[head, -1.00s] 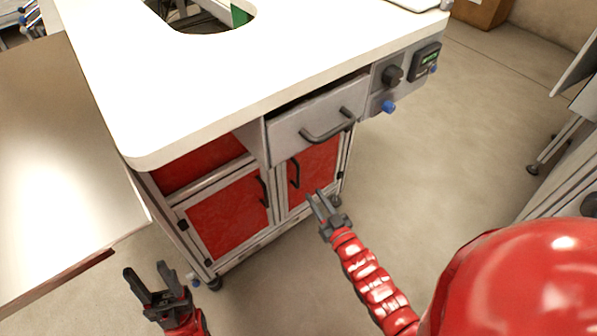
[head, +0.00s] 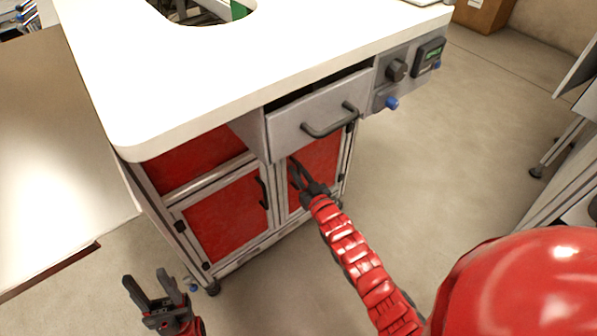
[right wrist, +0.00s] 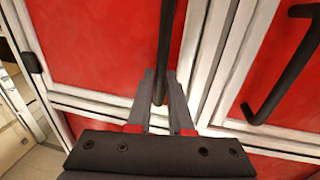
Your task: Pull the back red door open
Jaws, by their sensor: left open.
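The cabinet under the white worktop has two red doors side by side, both looking closed in the head view. The farther, right one (head: 324,158) has a dark vertical handle, largely covered there by my right gripper (head: 296,170). In the right wrist view the fingers of my right gripper (right wrist: 161,90) lie on either side of a black bar handle (right wrist: 166,40). I cannot tell whether they press on it. The nearer, left red door (head: 225,215) has its own dark handle (head: 263,192). My left gripper (head: 158,290) is open and empty, low in front of the cabinet.
A grey drawer (head: 318,118) with a dark handle sits above the right door, slightly ajar. A control panel with knobs (head: 396,70) is right of it. The white worktop (head: 200,80) overhangs the doors. A brown table (head: 60,150) stands left.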

